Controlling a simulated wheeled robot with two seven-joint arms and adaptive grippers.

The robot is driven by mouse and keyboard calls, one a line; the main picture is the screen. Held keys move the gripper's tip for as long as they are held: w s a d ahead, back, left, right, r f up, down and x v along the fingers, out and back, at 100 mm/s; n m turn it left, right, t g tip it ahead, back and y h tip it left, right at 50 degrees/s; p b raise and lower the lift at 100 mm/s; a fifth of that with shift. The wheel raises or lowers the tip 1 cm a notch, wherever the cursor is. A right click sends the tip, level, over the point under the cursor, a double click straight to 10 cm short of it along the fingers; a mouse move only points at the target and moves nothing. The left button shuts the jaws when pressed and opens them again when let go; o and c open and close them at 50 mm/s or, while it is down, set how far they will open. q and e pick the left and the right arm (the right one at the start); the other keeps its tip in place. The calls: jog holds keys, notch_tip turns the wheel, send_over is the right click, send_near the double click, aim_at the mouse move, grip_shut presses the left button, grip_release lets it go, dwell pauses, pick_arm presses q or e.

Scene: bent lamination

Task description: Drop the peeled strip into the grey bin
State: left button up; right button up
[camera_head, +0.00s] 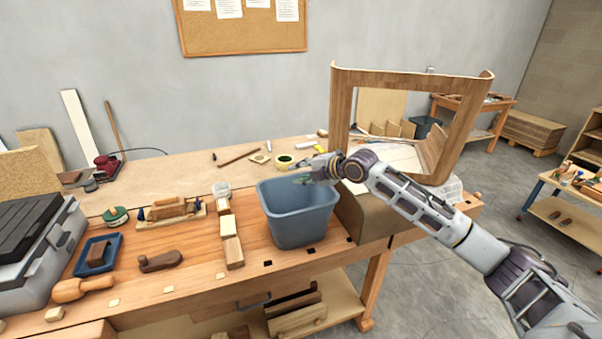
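The grey bin (297,222), bluish and open at the top, stands on the workbench near its middle. My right arm comes in from the right, and my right gripper (306,175) is over the bin's rear rim and opening. The fingers are small and partly overlapped, so I cannot tell whether they are open or shut. A small greenish bit shows at the fingertips over the bin's mouth, but I cannot tell whether it is the peeled strip. No strip is clearly visible elsewhere. My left gripper is not in view.
A bent wooden frame (342,105) stands upright on a curved brown form (368,217) right of the bin. A grey toolbox (48,257) is at far left. The bench front before the blocks is fairly clear.

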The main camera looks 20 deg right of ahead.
jog(key=shift+s+d+r, duration=0.1)
jog(key=shift+s, duration=0.05)
jog(key=v, duration=1.1)
jog(key=shift+s+d, duration=0.15)
jog(key=shift+s, duration=0.1)
dwell(0.6)
dwell(1.3)
